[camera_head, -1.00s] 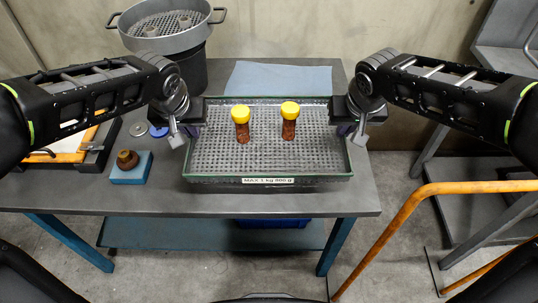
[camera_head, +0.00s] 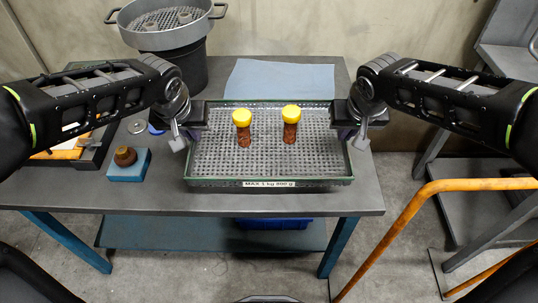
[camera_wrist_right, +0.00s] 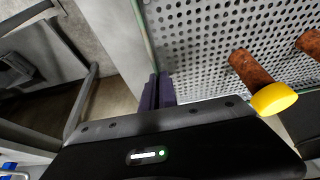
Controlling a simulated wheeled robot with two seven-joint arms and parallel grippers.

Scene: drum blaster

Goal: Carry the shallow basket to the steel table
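The shallow basket (camera_head: 268,170) is a perforated grey tray with a green rim and a front label reading "MAX 1 kg 800 g". It is over the near part of a grey table (camera_head: 230,202); I cannot tell whether it touches the top. Two brown jars with yellow caps (camera_head: 242,130) (camera_head: 290,125) stand inside. My left gripper (camera_head: 196,122) is at the left rim and appears shut on it. My right gripper (camera_head: 346,122) is at the right rim; in the right wrist view its purple fingers (camera_wrist_right: 157,90) straddle the basket wall. The fingertips are partly hidden.
A grey sieve pan (camera_head: 170,35) on a dark drum stands at the back left. A blue block with a brown knob (camera_head: 128,166) lies left of the basket. A blue-grey sheet (camera_head: 280,78) lies behind it. An orange rail (camera_head: 420,200) and grey stand (camera_head: 510,40) are at right.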

